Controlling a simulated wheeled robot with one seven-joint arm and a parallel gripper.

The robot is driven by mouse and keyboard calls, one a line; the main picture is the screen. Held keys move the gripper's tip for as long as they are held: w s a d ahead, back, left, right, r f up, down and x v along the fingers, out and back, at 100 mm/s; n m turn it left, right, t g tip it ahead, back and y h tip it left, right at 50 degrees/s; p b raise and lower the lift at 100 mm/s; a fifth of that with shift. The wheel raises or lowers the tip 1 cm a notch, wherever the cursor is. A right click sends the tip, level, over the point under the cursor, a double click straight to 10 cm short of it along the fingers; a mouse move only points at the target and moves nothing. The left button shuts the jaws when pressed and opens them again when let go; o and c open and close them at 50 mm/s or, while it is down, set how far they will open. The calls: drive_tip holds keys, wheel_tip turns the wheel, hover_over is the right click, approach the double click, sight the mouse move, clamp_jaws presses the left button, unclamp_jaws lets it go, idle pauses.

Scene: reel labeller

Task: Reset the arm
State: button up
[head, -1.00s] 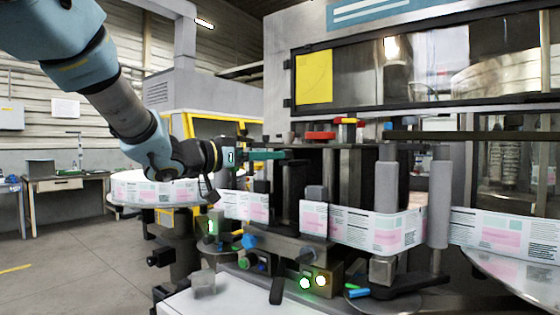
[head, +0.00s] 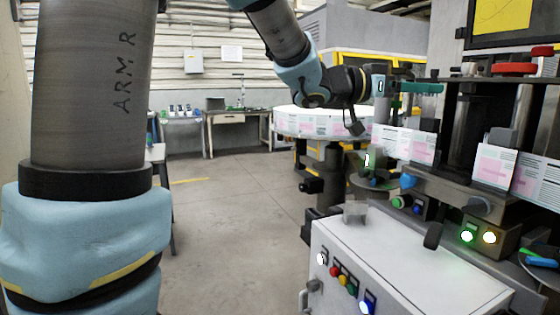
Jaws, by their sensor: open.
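My gripper (head: 424,87) is at the upper right of the head view, at the end of my blue and grey arm. Its green fingers point right, level, toward the labelling machine, and nothing shows between them. The gripper is open, though the gap between the fingers is hard to see from this side. It is above the label web (head: 404,144) and to the right of the label reel (head: 300,122). My upper arm fills the left side of the view.
A white control cabinet (head: 420,262) with coloured buttons stands below the gripper. The labeller's red knob (head: 515,69) and dark posts are close to the right of the fingers. A workbench (head: 236,118) stands at the back. The grey floor (head: 230,215) in the middle is clear.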

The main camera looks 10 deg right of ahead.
drive_tip(key=w+a+f+n+t+y, duration=0.4)
drive_tip(key=w+a+f+n+t, duration=0.3)
drive_tip(key=w, duration=0.4)
drive_tip(key=w+a+f+n+t+y, duration=0.1)
drive_tip(key=w+a+f+n+y, duration=0.1)
drive_tip(key=a+f+y, duration=0.45)
drive_tip(key=w+a+f+n+t+y, duration=0.1)
drive_tip(key=w+a+f+n+t, duration=0.15)
drive_tip(key=a, duration=0.65)
drive_tip(key=s+a+f+n+g+y, duration=0.2)
drive_tip(key=a+f+g+y, duration=0.15)
drive_tip(key=a+f, duration=0.5)
drive_tip(key=s+a+f+n+g+y, duration=0.1)
drive_tip(key=s+a+f+g, duration=0.2)
drive_tip(key=s, duration=0.4)
drive_tip(key=s+a+f+n+g+y, duration=0.1)
drive_tip(key=s+a+f+n+g, duration=0.1)
drive_tip(key=s+a+f, duration=0.4)
drive_tip(key=shift+s+a+g+y, duration=0.4)
drive_tip(key=shift+s+a+g, duration=0.1)
drive_tip(key=shift+s+a, duration=0.75)
drive_tip(key=shift+d, duration=0.1)
